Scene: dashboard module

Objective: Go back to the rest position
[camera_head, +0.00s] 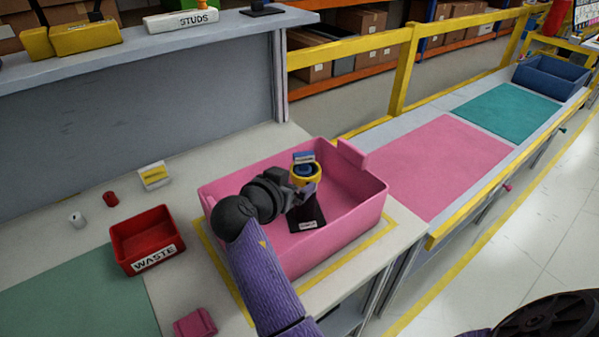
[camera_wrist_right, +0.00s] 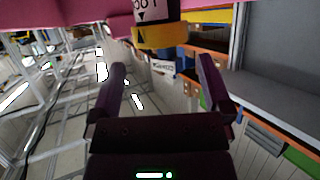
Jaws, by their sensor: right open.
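My right gripper (camera_head: 303,190) reaches over the pink bin (camera_head: 240,240) on the bench. In the right wrist view its two fingers (camera_wrist_right: 162,66) are spread, with nothing held between them. A module with a yellow collar (camera_head: 306,176) and a blue top (camera_head: 303,157) shows in the bin, close by the gripper. Its yellow collar (camera_wrist_right: 160,36) also shows just beyond the fingertips in the right wrist view. A black plate with a white label (camera_head: 307,214) is below the gripper in the bin. The gripper partly hides the module. My left gripper is not in view.
A red WASTE box (camera_head: 146,235) stands left of the bin, near a small red cylinder (camera_head: 110,199) and a yellow-white block (camera_head: 153,175). A pink mat (camera_head: 440,165), a teal mat (camera_head: 507,112) and a blue bin (camera_head: 551,76) lie right. A shelf (camera_head: 150,50) runs above.

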